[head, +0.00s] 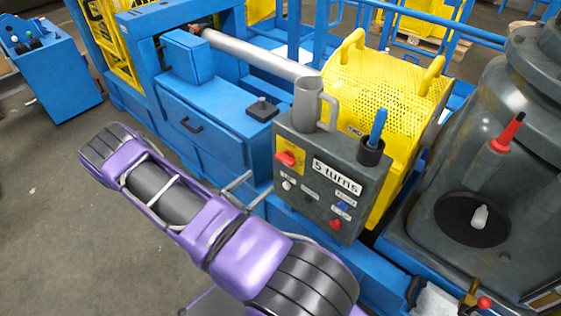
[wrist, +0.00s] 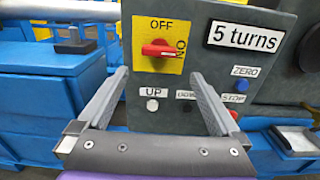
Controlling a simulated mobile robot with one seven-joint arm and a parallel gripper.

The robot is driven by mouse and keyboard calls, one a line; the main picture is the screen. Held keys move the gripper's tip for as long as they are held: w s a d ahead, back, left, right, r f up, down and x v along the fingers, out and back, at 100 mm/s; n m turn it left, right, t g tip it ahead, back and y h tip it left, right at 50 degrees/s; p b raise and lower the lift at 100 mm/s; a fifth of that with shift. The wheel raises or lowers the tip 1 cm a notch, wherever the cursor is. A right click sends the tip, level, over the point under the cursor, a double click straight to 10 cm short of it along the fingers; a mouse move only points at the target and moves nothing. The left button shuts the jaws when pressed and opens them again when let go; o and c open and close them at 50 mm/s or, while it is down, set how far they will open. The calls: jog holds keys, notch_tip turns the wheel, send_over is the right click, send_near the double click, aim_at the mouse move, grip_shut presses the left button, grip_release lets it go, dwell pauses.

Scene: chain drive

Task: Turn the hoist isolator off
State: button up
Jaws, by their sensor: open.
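The hoist isolator is a red rotary handle (wrist: 164,48) on a yellow plate (wrist: 157,63) marked OFF at the top and ON at the right. The handle lies roughly horizontal, in line with ON. It also shows in the head view (head: 287,158) at the upper left of the grey control box (head: 300,205). My gripper (wrist: 157,78) is open and empty, its two fingers spread to either side below the handle, apart from it as far as I can tell. In the head view the gripper's fingers (head: 250,190) are just left of the box.
Below the isolator are a white UP button (wrist: 153,105), a DOWN button, a blue ZERO button (wrist: 242,86) and a red STOP button. A yellow guard (head: 385,85) is behind.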

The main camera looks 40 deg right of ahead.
aim_at(282, 162)
jog(key=d, duration=0.8)
jog(key=w+d, duration=0.1)
jog(key=d, duration=0.3)
jog(key=c, duration=1.1)
jog(key=shift+o, duration=0.2)
